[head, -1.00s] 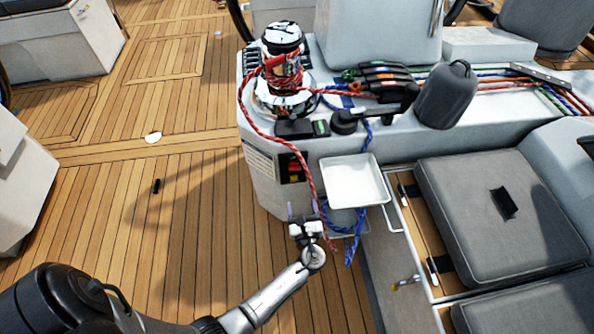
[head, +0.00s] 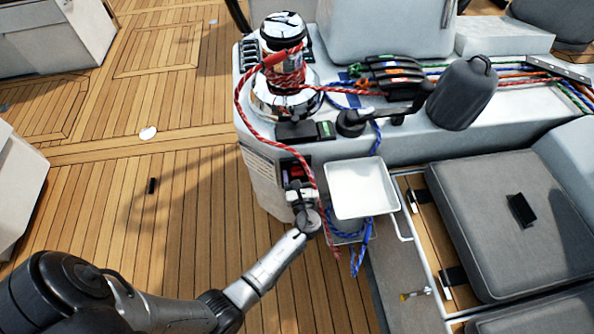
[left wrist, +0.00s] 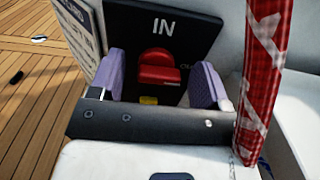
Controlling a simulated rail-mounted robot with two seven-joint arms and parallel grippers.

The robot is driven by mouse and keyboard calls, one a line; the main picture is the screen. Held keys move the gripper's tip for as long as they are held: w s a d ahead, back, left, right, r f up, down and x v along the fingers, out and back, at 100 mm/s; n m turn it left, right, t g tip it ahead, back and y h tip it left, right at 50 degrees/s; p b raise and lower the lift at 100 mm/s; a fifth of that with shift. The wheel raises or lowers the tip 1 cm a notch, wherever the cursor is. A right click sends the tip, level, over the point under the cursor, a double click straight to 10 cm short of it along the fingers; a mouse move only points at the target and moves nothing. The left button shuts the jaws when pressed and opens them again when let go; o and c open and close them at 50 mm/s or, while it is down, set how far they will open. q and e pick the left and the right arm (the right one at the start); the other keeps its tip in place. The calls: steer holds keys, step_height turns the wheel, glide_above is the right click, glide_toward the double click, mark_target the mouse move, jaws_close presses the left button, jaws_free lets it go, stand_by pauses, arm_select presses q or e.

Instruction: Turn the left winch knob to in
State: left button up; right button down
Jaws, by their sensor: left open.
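The winch knob (left wrist: 158,68) is red and sits on a black panel (left wrist: 195,35) marked IN at its top; other lettering at the side is partly hidden. In the left wrist view my left gripper (left wrist: 160,82) is open, with one purple finger on each side of the knob and a visible gap to each. In the head view my left gripper (head: 295,184) is at the front face of the winch console, over the lower part of the panel, and the red knob (head: 294,171) shows just above it. My right gripper is not in view.
A red rope (head: 313,170) hangs close to the right of my left gripper; it also shows in the left wrist view (left wrist: 264,80). A white tray (head: 360,188) and blue rope (head: 364,245) are to the right. The wooden deck (head: 190,215) at left is mostly clear.

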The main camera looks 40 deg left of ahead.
arm_select(q)
steer(key=shift+w+a, duration=0.1)
steer(key=shift+c, duration=0.4)
steer(key=c, duration=0.8)
